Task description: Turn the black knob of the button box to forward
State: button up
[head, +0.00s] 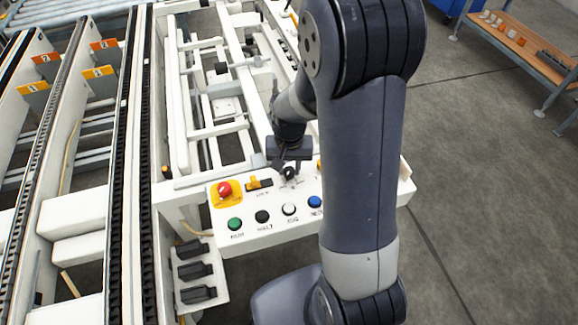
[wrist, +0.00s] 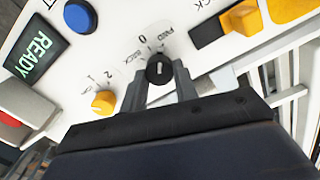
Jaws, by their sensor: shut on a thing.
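The black knob (wrist: 159,70) is on the white button box (head: 240,242), and it also shows in the head view (head: 289,173). My gripper (wrist: 160,82) is shut on the black knob, with one dark finger on each side of it; the head view shows it over the box's rear edge (head: 289,163). The knob's white mark points roughly up in the wrist view. The labels 0, FWD and BACK are around its far side. I cannot tell exactly which label the mark lines up with.
A yellow knob (wrist: 103,102) sits close beside my gripper. A yellow-orange switch (head: 259,184) and a red stop button (head: 224,189) are to the left. Green, black, white and blue buttons (head: 315,202) line the front. Conveyor rails (head: 130,150) stand left; open floor (head: 480,170) is right.

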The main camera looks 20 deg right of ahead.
aim_at(289, 170)
jog(key=shift+m, duration=1)
jog(key=o, duration=1)
jog(key=shift+c, duration=0.2)
jog(key=shift+r, duration=0.15)
notch_tip(289, 170, up, 11)
jog(key=shift+f+p, duration=0.2)
jog(key=shift+p, duration=0.15)
